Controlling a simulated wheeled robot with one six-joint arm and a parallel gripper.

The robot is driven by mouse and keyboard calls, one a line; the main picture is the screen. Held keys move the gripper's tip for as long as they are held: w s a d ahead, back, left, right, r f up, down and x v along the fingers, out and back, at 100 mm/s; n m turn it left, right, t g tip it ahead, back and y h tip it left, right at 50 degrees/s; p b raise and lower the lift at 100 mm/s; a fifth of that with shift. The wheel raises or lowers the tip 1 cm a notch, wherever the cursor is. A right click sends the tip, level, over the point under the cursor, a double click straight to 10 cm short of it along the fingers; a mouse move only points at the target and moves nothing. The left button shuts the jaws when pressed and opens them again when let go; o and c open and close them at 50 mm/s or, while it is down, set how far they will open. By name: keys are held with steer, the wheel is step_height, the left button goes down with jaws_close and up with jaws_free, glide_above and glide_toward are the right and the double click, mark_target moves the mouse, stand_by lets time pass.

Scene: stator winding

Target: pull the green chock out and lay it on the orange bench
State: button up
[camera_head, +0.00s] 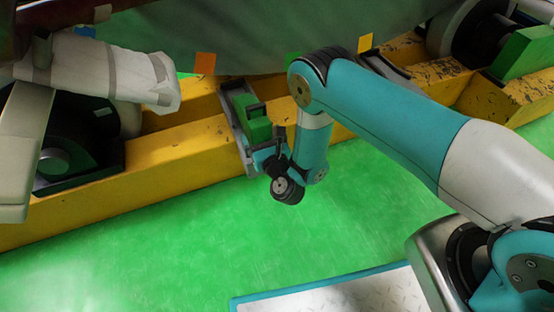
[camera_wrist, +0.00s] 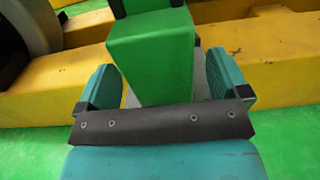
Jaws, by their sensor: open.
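The green chock (camera_head: 254,119) sits in a grey bracket (camera_head: 233,125) against the yellow beam in the head view. It also shows as a green block (camera_wrist: 152,62) in the wrist view. My gripper (camera_wrist: 166,82) is open there, with one teal finger on each side of the chock's near end. A gap shows beside the left finger; whether either finger touches is hard to tell. In the head view my gripper (camera_head: 267,156) is at the chock's lower end, partly hidden by my wrist. No orange bench can be made out.
The yellow beam (camera_head: 185,152) runs across the scene, with dark rollers at left and right. A second green block (camera_head: 525,53) is at the far right. A large grey body (camera_head: 240,38) hangs above the chock.

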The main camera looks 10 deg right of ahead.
steer(key=s, duration=0.1)
steer(key=s+p, duration=0.2)
steer(key=s, duration=0.1)
steer(key=shift+d+r, duration=0.35)
steer(key=shift+r, duration=0.05)
steer(key=shift+s+d+r+p, duration=0.15)
steer(key=shift+s+p, duration=0.2)
steer(key=shift+p, duration=0.75)
steer(key=s+d+p, duration=0.2)
steer(key=s+p, duration=0.8)
steer(key=p, duration=0.7)
steer(key=shift+s+f+p, duration=0.35)
steer(key=shift+f+p, duration=0.05)
steer(key=shift+f, duration=0.05)
